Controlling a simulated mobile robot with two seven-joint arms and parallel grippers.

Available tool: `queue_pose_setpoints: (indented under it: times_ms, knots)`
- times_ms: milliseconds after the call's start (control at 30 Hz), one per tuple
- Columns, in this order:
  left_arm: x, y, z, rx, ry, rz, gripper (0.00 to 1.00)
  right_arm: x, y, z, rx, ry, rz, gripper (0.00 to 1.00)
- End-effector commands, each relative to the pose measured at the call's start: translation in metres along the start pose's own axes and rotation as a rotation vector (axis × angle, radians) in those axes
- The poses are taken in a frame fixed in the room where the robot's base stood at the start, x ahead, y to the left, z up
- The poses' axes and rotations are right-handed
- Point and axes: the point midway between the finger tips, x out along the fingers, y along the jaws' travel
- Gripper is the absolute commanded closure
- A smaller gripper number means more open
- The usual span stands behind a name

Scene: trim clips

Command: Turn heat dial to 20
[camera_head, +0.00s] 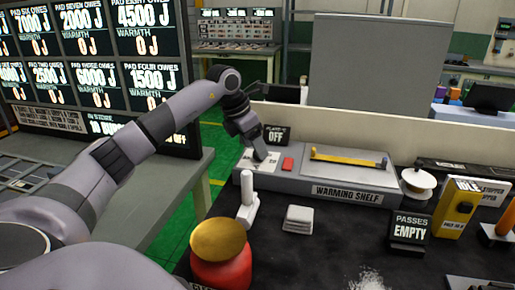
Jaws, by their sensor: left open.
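The warming shelf (345,192) is a grey unit at the back of the dark bench, with a yellow bar on top. Its heat dial area is a white plate (250,164) at the left end, with a small "20" mark visible. The dial knob itself is mostly hidden by my gripper. A small sign (276,137) behind it ends in "OFF". My left gripper (260,156) reaches down over the plate. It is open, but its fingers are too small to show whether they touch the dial. My right gripper is not in view.
A red button (288,164) sits right of the plate. In front stand a white upright handle (248,200), a stacked white block (298,219) and a red jar with a gold lid (220,240). A "PASSES EMPTY" sign (409,230) and a yellow box (457,207) stand at right.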

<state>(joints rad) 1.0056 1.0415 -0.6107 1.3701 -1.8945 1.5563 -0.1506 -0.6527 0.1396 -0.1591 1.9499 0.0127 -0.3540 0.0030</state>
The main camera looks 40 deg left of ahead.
Motion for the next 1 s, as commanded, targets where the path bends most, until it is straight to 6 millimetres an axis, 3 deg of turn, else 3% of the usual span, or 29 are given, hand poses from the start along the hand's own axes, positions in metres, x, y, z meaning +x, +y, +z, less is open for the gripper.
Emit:
queue_pose_setpoints:
  times_ms: [200,467,633,667,1000]
  knots:
    - [0.019,0.0,0.0,0.001,0.0,0.0,0.35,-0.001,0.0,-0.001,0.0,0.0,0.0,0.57]
    - [0.021,0.0,0.0,0.001,-0.001,0.0,0.35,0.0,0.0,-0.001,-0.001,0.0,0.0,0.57]
    - [0.021,0.0,0.0,0.0,-0.001,0.0,0.87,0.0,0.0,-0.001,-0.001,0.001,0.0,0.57]
    - [0.021,0.0,0.0,0.0,-0.001,0.0,0.92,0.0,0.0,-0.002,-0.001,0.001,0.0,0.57]
    - [0.019,0.001,0.001,0.034,-0.001,-0.015,0.92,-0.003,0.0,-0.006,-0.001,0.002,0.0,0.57]
